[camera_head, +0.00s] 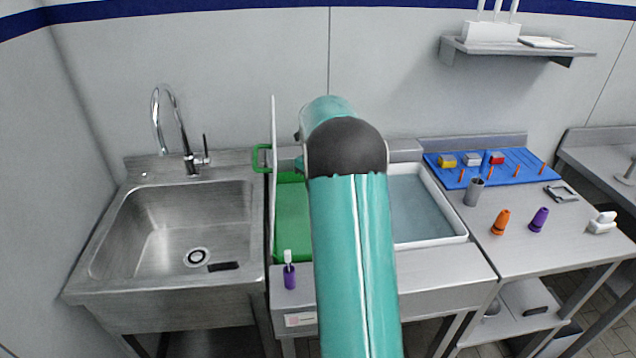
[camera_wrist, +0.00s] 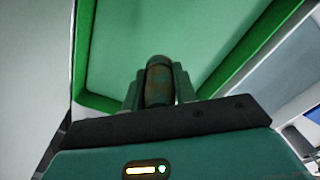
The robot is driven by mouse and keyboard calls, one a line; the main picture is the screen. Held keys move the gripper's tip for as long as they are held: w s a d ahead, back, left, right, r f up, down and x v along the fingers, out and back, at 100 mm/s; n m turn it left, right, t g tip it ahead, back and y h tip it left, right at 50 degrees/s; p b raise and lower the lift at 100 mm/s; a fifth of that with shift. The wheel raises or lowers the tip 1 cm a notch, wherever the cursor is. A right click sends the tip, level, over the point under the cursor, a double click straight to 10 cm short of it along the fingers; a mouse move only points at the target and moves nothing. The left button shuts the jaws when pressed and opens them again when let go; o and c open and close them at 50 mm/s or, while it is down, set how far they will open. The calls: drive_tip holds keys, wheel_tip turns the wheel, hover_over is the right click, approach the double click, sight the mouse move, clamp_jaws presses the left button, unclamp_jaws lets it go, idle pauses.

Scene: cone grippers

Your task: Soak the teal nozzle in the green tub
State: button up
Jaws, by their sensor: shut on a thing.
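My gripper (camera_wrist: 158,88) is shut on a small upright cylinder, the nozzle (camera_wrist: 158,80), which looks dull teal with brown patches. In the wrist view they are over the green tub (camera_wrist: 105,103), whose green inside fills the picture behind them. I cannot tell how high the nozzle is above the tub's floor or any liquid. In the head view the green tub (camera_head: 291,225) stands right of the sink, partly hidden by my arm. My gripper and the nozzle are hidden there. A thin pale panel with a green handle (camera_head: 262,158), seemingly the tub's lid, stands upright at its left side.
A white tub of bluish liquid (camera_head: 432,242) is right of my arm. A purple bottle (camera_head: 290,275) stands before the green tub. The sink (camera_head: 180,235) is left. On the right table are an orange cone (camera_head: 500,224), a purple cone (camera_head: 539,219), a metal cup (camera_head: 473,193) and a blue pegboard (camera_head: 450,178).

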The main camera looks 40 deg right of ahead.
drive_tip(key=shift+s+d+f, duration=0.15)
drive_tip(key=shift+f, duration=0.25)
drive_tip(key=shift+s+d+f, duration=0.1)
drive_tip(key=shift+s+f, duration=0.05)
drive_tip(key=shift+f, duration=0.2)
drive_tip(key=shift+w+a+f, duration=0.1)
drive_tip(key=shift+f, duration=2.95)
drive_tip(key=shift+w+a+f, duration=0.1)
drive_tip(key=shift+f, duration=2.95)
wheel_tip(320, 180, up, 13)
drive_tip(key=shift+r, duration=0.2)
drive_tip(key=shift+s, duration=0.1)
